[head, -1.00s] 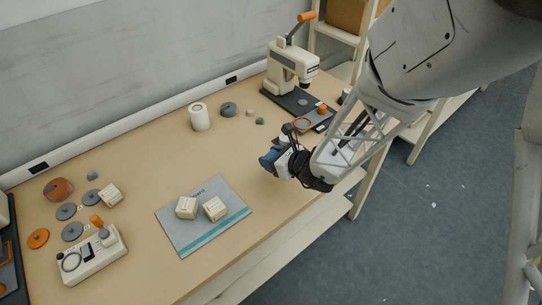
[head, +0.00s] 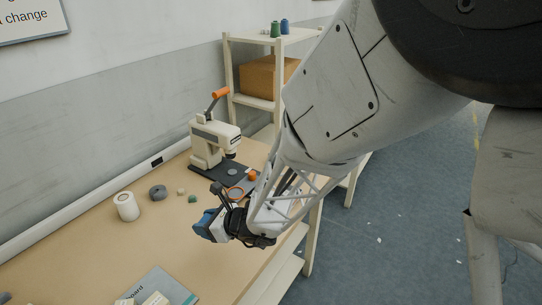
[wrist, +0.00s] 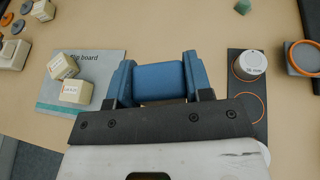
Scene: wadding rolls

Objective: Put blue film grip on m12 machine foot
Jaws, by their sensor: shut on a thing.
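My gripper (wrist: 160,84) is shut on a blue block, apparently the blue film grip (wrist: 160,76), which fills the space between its blue fingers. In the head view my gripper (head: 208,228) hangs over the front part of the table, and the held piece cannot be told apart from the fingers. I cannot tell which thing is the M12 machine foot. In the wrist view a pale round piece with a printed top, seemingly "16 mm" (wrist: 250,66), stands on a dark plate (wrist: 234,115) to the right of my gripper.
A grey board (wrist: 112,62) with cream boxes (wrist: 75,92) lies left of my gripper. An orange-rimmed dish (wrist: 303,58) is at the right.

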